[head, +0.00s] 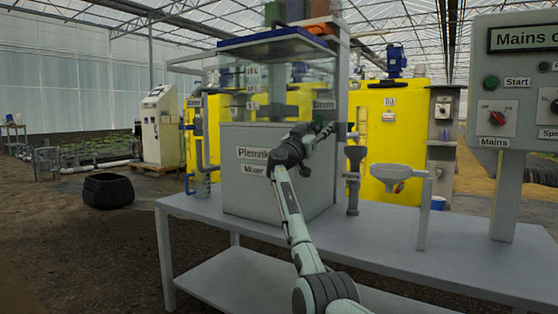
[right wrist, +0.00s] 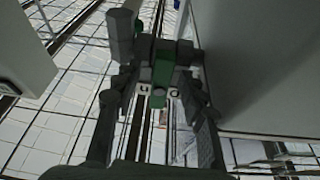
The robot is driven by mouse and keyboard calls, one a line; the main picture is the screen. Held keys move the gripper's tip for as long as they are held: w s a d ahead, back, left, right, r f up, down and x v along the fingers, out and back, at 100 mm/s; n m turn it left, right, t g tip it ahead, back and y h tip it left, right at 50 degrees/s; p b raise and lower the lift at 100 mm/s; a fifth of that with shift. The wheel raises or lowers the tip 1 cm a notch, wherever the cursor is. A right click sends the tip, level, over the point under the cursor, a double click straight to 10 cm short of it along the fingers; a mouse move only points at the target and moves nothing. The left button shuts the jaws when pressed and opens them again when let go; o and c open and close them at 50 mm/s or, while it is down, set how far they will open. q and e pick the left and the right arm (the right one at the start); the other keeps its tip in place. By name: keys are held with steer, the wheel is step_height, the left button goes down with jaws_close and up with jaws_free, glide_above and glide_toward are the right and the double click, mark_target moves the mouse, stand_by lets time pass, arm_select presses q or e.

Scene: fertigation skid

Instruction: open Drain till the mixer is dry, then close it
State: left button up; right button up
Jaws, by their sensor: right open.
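The mixer (head: 268,200) is a grey cabinet with a clear tank (head: 262,92) on top, standing on the bench. The "Drain" label (head: 324,104) is at the tank's right side. My right gripper (head: 322,130) is at the drain fitting just below that label. A green valve part (right wrist: 184,62) shows in the right wrist view, between or just beyond the fingers of my right gripper (right wrist: 160,88). The fingers are apart; I cannot tell whether they touch it. The liquid level in the tank is hard to read. My left gripper is not in view.
A dark upright funnel or pipe (head: 353,182) stands right of the mixer, with a grey basin (head: 398,172) beside it. The Mains control panel (head: 520,90) rises at the right. Bare bench top (head: 380,232) lies in front. Yellow tanks (head: 390,140) stand behind.

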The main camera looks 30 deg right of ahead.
steer(key=s+a, duration=0.2)
steer(key=a, duration=0.4)
steer(key=shift+s+a, duration=0.2)
steer(key=shift+s, duration=0.2)
steer(key=shift+a, duration=0.1)
stand_by(0.3)
